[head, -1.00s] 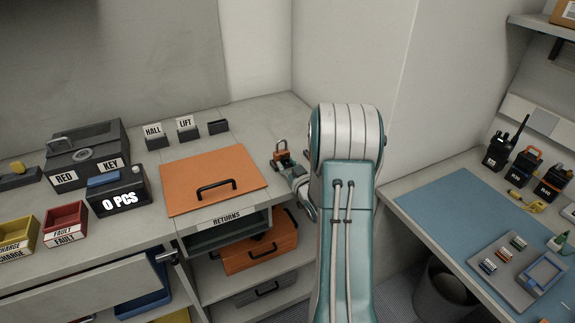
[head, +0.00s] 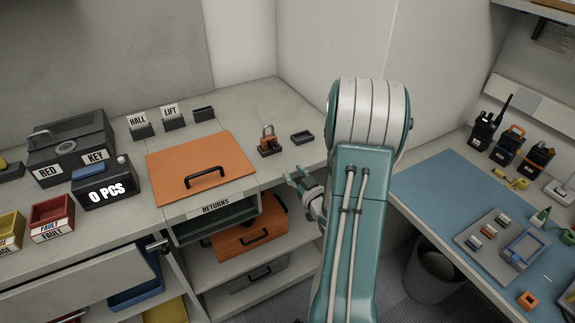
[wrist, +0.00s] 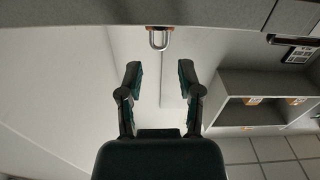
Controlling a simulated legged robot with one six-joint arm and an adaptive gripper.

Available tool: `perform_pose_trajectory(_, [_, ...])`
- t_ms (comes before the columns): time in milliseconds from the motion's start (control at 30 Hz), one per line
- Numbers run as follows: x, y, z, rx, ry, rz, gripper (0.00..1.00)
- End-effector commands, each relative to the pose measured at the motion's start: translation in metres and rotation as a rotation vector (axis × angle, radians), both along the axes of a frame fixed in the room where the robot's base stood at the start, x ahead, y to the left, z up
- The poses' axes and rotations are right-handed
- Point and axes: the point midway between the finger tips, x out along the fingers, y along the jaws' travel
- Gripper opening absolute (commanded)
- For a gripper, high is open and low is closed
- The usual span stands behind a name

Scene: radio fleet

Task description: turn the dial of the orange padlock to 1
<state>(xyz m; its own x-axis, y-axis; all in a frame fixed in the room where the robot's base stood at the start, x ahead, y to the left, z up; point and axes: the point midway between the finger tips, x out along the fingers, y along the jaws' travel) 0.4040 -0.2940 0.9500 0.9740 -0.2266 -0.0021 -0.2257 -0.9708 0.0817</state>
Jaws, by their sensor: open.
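The orange padlock (head: 269,142) stands upright on the grey counter near its right end, its metal shackle on top. In the wrist view the padlock (wrist: 158,38) shows at the top middle, mostly as its shackle with a thin orange strip. The dial's number cannot be read in either view. My gripper (head: 296,178) is at the counter's front edge, in front and to the right of the padlock and apart from it. In the wrist view my gripper (wrist: 160,72) is open and empty, its two fingers spread below the padlock.
A small black tray (head: 302,138) sits right of the padlock. An orange panel with a black handle (head: 205,168) lies to its left. HALL (head: 141,127) and LIFT (head: 172,116) holders stand behind. A blue mat (head: 450,195) covers the right-hand bench.

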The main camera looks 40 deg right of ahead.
Motion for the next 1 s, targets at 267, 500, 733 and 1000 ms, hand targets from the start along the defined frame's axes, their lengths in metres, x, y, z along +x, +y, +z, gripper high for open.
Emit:
perform_pose_trajectory(267, [-0.003, 0.001, 0.0, 0.0, 0.0, 0.0, 0.47])
perform_pose_trajectory(500, [0.003, 0.0, 0.009, 0.096, 0.013, 0.051, 0.67])
perform_pose_trajectory(733, [0.013, -0.008, 0.03, 0.375, 0.13, 0.134, 0.67])
perform_pose_trajectory(1000, [0.009, -0.023, 0.046, 0.57, 0.254, 0.086, 0.67])
